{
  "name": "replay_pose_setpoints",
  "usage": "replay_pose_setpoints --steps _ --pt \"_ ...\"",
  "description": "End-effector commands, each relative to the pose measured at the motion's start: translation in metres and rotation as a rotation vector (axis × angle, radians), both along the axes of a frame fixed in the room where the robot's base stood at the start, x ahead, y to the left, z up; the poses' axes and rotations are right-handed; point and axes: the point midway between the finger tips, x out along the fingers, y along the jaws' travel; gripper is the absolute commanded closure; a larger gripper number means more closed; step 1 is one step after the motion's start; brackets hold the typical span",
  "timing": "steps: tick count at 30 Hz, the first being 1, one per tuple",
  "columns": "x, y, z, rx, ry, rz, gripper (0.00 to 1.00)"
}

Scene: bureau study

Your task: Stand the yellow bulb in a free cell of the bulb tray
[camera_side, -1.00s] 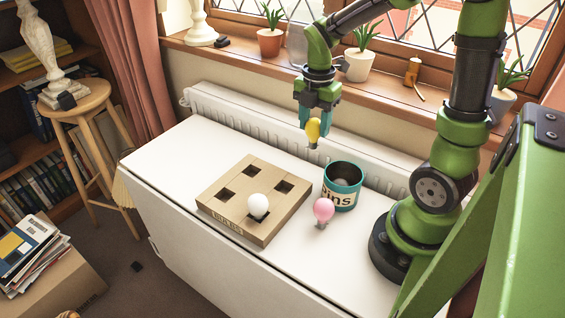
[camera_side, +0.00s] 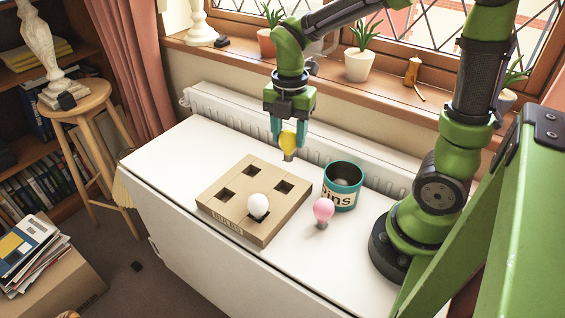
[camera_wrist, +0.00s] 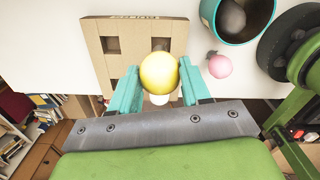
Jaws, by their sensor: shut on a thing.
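My gripper (camera_side: 289,138) is shut on the yellow bulb (camera_side: 288,141) and holds it in the air, base down, above the back right of the bulb tray. In the wrist view the yellow bulb (camera_wrist: 159,72) sits between the teal fingertips and covers part of the tray. The bulb tray (camera_side: 222,220) is a brown box with square cells on the white table. A white bulb (camera_side: 258,206) stands in its front cell; the back, left and right cells look empty. In the wrist view the tray (camera_wrist: 134,58) lies below the gripper.
A pink bulb (camera_side: 323,210) stands on the table right of the tray. A radiator (camera_side: 236,115) and the windowsill with potted plants (camera_side: 360,64) run behind the table.

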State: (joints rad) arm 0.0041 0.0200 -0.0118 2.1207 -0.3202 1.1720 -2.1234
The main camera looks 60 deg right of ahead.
Motion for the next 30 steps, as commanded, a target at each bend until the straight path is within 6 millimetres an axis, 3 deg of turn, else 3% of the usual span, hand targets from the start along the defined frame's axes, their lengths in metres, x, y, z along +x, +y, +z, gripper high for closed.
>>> replay_pose_setpoints --steps 3,8,21,30 --pt "-0.002 0.022 0.000 0.000 0.002 0.018 0.75" --pt "-0.002 0.020 -0.006 -0.001 0.007 -0.024 0.75" --pt "-0.003 0.020 -0.045 -0.001 0.008 -0.024 0.75" --pt "-0.002 0.020 -0.059 0.000 0.005 -0.024 0.75"
